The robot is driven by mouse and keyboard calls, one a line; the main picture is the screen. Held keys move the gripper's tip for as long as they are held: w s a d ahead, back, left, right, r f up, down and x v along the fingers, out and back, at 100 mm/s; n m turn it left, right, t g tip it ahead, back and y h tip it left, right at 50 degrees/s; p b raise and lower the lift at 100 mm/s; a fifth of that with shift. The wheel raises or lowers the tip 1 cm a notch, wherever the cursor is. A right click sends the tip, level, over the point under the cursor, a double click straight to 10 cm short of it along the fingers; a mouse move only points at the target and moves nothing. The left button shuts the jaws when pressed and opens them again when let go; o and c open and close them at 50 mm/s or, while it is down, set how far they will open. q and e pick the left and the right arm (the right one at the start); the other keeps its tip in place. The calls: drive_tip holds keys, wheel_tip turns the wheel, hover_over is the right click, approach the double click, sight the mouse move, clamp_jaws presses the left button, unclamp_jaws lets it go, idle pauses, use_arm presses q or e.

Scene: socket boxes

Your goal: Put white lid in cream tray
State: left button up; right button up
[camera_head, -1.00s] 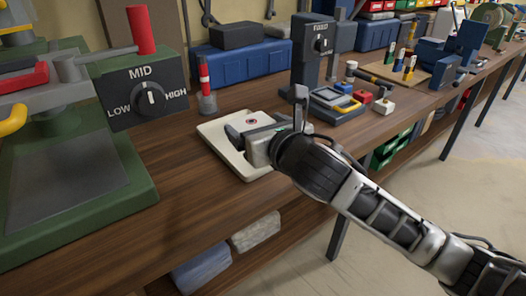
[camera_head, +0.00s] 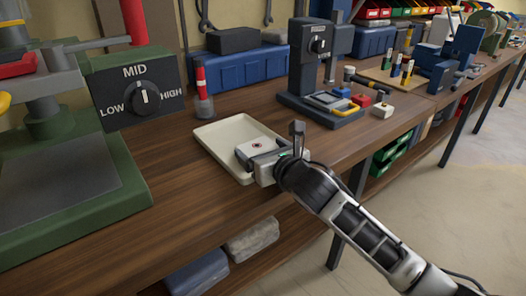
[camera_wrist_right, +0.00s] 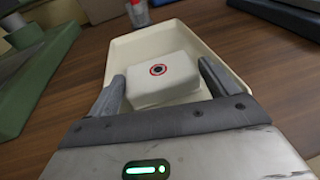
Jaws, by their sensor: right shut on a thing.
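The white lid (camera_head: 257,146) is a small white block with a red-ringed dark spot on top. It also shows in the right wrist view (camera_wrist_right: 165,84). My right gripper (camera_head: 262,153) is shut on it, with one finger on each side. The cream tray (camera_head: 222,127) is a shallow rectangular tray on the wooden bench. Its rim shows around the lid in the right wrist view (camera_wrist_right: 124,46). The lid is within the tray's outline, at its near right part. I cannot tell whether it touches the tray floor. My left gripper is out of view.
A green machine with a MID dial (camera_head: 140,98) stands at left. A red-topped cylinder (camera_head: 202,88) stands behind the tray. A dark press (camera_head: 305,75) with coloured blocks is at back right. Bare bench (camera_head: 195,205) lies in front of the tray, up to its front edge.

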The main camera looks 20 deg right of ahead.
drive_tip(key=shift+f, duration=0.15)
drive_tip(key=o, duration=0.8)
